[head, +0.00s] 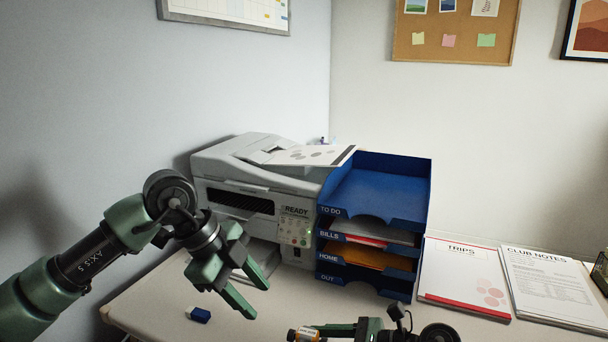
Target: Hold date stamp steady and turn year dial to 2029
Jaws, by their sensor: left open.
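My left gripper (259,299) is open and empty. It hangs above the front left of the desk, in front of the printer, with its fingers pointing down and to the right. Part of my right gripper (330,329) shows at the bottom edge of the head view, pointing left. A small orange and dark cylinder with lettering (304,334) is at its fingertips, cut off by the frame. I cannot tell whether the gripper is shut on it, or whether it is the date stamp. No year dial can be made out.
A blue and white eraser (198,314) lies on the desk (150,300) left of my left gripper. A printer (240,185) and a blue tray stack (415,218) stand behind. A TRIPS booklet (462,270) and CLUB NOTES papers (550,285) lie at the right.

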